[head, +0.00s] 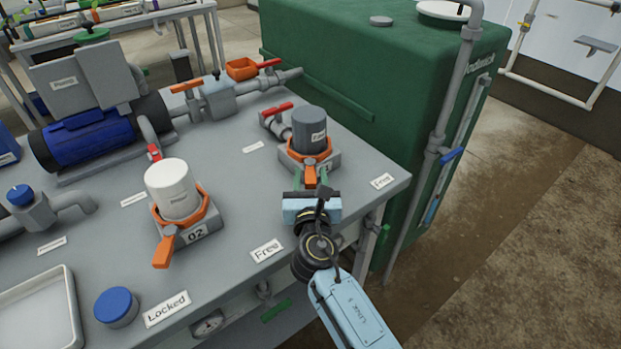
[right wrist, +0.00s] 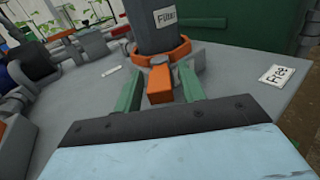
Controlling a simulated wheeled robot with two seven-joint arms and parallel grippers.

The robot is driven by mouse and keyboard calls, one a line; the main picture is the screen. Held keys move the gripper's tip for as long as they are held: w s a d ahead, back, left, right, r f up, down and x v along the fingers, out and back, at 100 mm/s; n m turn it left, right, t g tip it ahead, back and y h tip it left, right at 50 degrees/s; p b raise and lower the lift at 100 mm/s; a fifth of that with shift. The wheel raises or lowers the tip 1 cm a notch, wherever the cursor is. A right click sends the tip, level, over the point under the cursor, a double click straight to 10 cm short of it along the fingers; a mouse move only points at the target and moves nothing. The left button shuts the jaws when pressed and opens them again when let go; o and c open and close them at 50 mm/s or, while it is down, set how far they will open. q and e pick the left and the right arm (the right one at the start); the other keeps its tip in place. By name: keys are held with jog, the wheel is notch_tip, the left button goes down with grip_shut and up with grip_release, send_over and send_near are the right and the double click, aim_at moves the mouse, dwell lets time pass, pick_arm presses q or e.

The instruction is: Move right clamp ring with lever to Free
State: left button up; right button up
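The right clamp ring (head: 291,153) is orange and sits around the base of a dark grey filter housing (head: 309,128). Its orange lever (head: 310,173) points toward me, off the near side; the lever also shows in the right wrist view (right wrist: 160,88). A white "Free" label (head: 383,181) lies on the bench to the right of the ring. My right gripper (head: 311,180) has its green fingers on either side of the lever, with gaps visible in the right wrist view (right wrist: 160,92). It is open. My left gripper is not in view.
A white canister (head: 172,190) with another orange clamp ring stands to the left, near another "Free" label (head: 266,250) and a "Locked" label (head: 166,309). A red-handled valve (head: 276,110) sits behind the filter. A green tank (head: 400,80) stands behind the bench (head: 235,155).

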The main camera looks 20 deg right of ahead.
jog(key=shift+w, duration=0.25)
grip_shut()
jog(key=shift+d, duration=0.1)
